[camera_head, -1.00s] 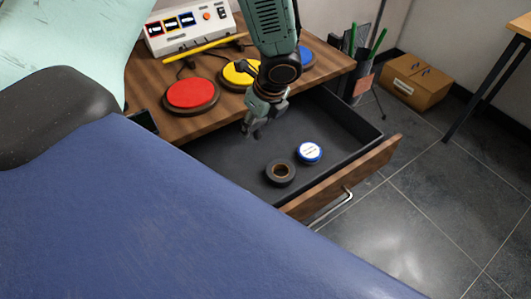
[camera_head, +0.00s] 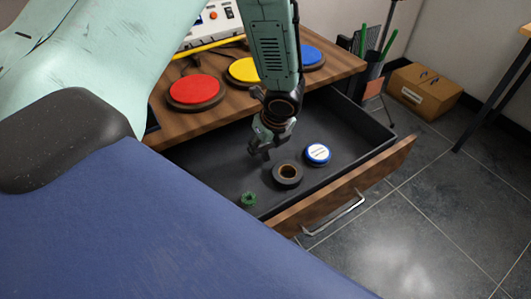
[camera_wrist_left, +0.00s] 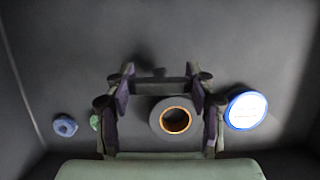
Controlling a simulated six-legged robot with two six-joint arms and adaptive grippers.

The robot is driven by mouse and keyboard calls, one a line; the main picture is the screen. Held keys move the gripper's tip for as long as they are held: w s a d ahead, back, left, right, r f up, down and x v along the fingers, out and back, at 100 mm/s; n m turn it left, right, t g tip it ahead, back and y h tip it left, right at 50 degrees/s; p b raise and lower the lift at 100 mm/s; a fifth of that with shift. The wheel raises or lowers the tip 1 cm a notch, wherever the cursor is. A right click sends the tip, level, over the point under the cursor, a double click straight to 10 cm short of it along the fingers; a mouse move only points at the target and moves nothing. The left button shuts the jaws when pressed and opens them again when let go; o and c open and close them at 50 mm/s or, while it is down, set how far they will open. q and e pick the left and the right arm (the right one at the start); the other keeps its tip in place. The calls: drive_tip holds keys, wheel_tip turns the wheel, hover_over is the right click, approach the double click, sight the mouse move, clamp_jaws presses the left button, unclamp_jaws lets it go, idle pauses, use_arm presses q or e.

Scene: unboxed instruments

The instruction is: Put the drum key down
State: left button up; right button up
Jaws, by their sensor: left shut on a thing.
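My left gripper (camera_head: 262,148) points down inside the open drawer (camera_head: 215,176). In the left wrist view, its fingers (camera_wrist_left: 160,98) stand apart with a dark bar (camera_wrist_left: 160,86) spanning between them, which I take to be the drum key. In the head view, the key is too small and dark to tell from the fingertips. A faint shadow lies on the drawer floor near it. I cannot tell whether the key touches the floor. My right gripper is not in view.
A black tape roll (camera_head: 287,175), a blue-and-white round tin (camera_head: 318,153) and a small green thing (camera_head: 248,200) lie in the drawer. A blue piece (camera_wrist_left: 65,126) shows in the wrist view. Red (camera_head: 195,91), yellow and blue pads stand on the tabletop. The drawer's back is clear.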

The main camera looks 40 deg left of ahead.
use_arm(q)
drive_tip(key=shift+w+f, duration=0.15)
drive_tip(key=shift+f, duration=0.75)
drive_tip(key=shift+r, duration=0.1)
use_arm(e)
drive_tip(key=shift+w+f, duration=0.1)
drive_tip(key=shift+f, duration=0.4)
use_arm(q)
drive_tip(key=shift+b, duration=0.3)
drive_tip(key=o, duration=1.2)
drive_tip(key=shift+c, duration=0.2)
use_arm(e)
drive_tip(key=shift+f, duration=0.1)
use_arm(q)
drive_tip(key=shift+d+r+p, duration=0.1)
drive_tip(key=shift+r+p, duration=0.25)
drive_tip(key=shift+p, duration=0.05)
drive_tip(key=p+v, duration=0.6)
drive_tip(key=v, duration=0.5)
drive_tip(key=shift+r+p, duration=0.25)
drive_tip(key=shift+p, duration=0.15)
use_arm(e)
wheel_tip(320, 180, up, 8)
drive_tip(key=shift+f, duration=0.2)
